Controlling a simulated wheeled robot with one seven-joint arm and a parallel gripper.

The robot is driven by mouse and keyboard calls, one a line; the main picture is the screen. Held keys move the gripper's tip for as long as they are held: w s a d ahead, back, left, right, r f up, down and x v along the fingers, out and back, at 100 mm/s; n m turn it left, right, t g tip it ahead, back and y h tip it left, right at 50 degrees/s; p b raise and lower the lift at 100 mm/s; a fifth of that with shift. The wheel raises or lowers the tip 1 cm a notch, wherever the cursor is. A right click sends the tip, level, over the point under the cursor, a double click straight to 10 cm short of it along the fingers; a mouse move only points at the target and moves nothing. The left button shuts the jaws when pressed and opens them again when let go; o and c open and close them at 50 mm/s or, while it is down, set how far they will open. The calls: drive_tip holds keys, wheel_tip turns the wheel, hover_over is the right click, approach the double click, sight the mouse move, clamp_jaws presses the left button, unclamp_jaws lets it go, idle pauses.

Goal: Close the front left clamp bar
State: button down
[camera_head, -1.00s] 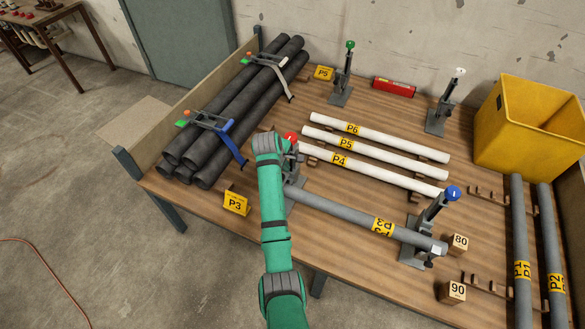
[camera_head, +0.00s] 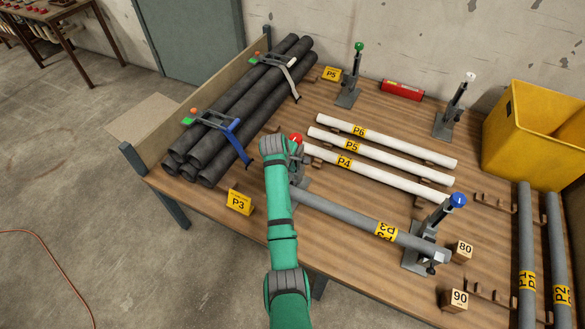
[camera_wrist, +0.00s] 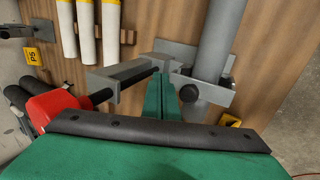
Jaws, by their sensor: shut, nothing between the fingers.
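The front left clamp (camera_head: 297,180) has a red knob (camera_head: 296,139) and stands partly behind my arm in the head view. In the wrist view the red knob (camera_wrist: 50,106) is at lower left, and the grey clamp bar (camera_wrist: 122,76) runs from it toward the hinge. The bar looks raised, not across the pipe. My gripper (camera_wrist: 162,92) is shut and empty, close beside the bar and the clamp body (camera_wrist: 205,92); contact cannot be told. The grey pipe P3 (camera_head: 340,212) lies in the front clamps; it also shows in the wrist view (camera_wrist: 220,40).
The front right clamp with a blue knob (camera_head: 457,200) stands upright. White pipes (camera_head: 385,150) lie behind P3. Black pipes (camera_head: 235,110) are strapped at the left. A yellow bin (camera_head: 535,135) is at right. A yellow P3 sign (camera_head: 239,202) stands near the front edge.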

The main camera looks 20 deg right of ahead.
drive_tip(key=v, duration=1)
drive_tip(key=shift+a+r, duration=0.2)
drive_tip(key=shift+r, duration=0.15)
